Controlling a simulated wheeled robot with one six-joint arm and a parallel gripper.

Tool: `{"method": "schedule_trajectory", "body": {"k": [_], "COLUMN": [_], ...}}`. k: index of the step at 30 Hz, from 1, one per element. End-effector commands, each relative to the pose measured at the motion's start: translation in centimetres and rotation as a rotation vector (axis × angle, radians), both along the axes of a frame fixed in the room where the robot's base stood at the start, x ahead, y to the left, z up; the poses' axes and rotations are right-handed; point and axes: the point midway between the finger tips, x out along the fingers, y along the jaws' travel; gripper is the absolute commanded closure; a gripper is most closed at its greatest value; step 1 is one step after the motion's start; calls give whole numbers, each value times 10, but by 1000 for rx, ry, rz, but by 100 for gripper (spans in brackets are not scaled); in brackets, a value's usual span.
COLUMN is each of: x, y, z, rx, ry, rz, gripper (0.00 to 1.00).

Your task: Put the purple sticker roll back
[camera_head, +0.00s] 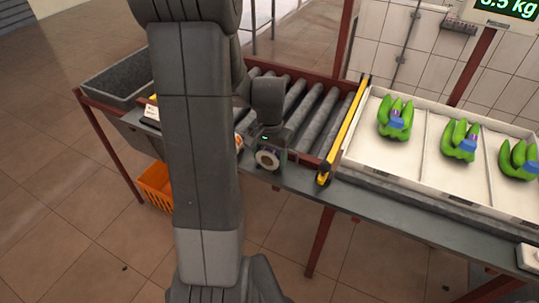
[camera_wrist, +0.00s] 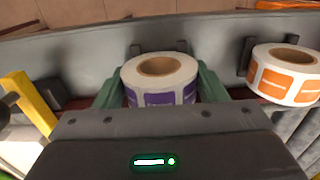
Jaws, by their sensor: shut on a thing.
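The purple sticker roll (camera_wrist: 160,86) is a white roll with purple labels and a cardboard core. It sits between the two green fingers of my gripper (camera_wrist: 158,95), which is shut on it, in the wrist view. In the head view my gripper (camera_head: 268,160) is over the front edge of the bench, beside the roller conveyor, with the purple roll (camera_head: 267,159) at its tip. An orange sticker roll (camera_wrist: 284,75) stands to the right in the wrist view. Whether the purple roll touches the ledge below it is hidden.
The yellow bar (camera_head: 345,130) edges the roller conveyor (camera_head: 312,112) to the right. White trays (camera_head: 425,150) hold bunches of green bananas (camera_head: 395,121). A grey bin (camera_head: 112,83) is at the left, and an orange crate (camera_head: 154,186) is on the floor. Dark brackets stand behind the rolls.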

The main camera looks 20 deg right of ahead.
Motion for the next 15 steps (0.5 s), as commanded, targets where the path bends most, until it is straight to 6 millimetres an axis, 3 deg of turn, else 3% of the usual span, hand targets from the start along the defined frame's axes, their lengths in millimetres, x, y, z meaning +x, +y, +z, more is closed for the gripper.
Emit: {"method": "schedule_trajectory", "body": {"k": [7, 8, 9, 11, 15], "x": [0, 0, 0, 0, 0], "y": [0, 0, 0, 0, 0], "z": [-3, -2, -2, -2, -2], "rx": [0, 0, 0, 0, 0], "ry": [0, 0, 0, 0, 0], "rz": [0, 0, 0, 0, 0], "gripper": [62, 31, 23, 13, 13]}}
